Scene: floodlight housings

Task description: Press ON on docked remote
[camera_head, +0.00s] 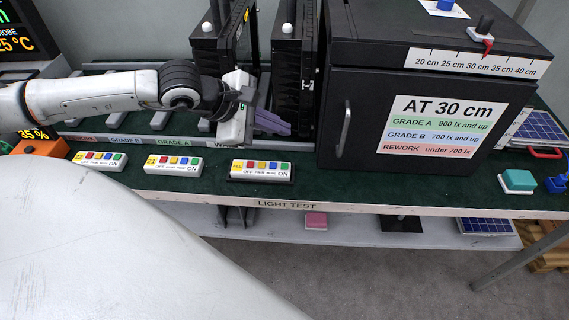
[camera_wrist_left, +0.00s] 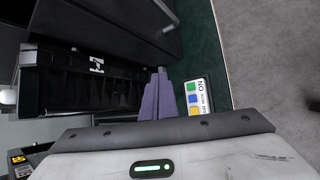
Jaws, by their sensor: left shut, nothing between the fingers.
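Three white remotes lie along the front of the green bench. The right one (camera_head: 261,166) sits in a dark dock and has red, yellow, blue and green buttons, with ON printed under the green one. It also shows in the left wrist view (camera_wrist_left: 197,97), partly cut off by my gripper. The middle remote (camera_head: 173,165) and left remote (camera_head: 99,160) have similar buttons. My left gripper (camera_head: 273,124) is shut and empty, its purple-grey fingers behind and above the docked remote, apart from it in the head view. The fingers (camera_wrist_left: 158,97) show beside it in the wrist view. My right gripper is not in view.
A black test box (camera_head: 360,120) with a handle stands right of the gripper. Black floodlight housings (camera_head: 293,85) stand behind it. An orange box (camera_head: 40,147) is at the left. A teal button block (camera_head: 517,181) sits at the right. The bench edge (camera_head: 330,206) runs along the front.

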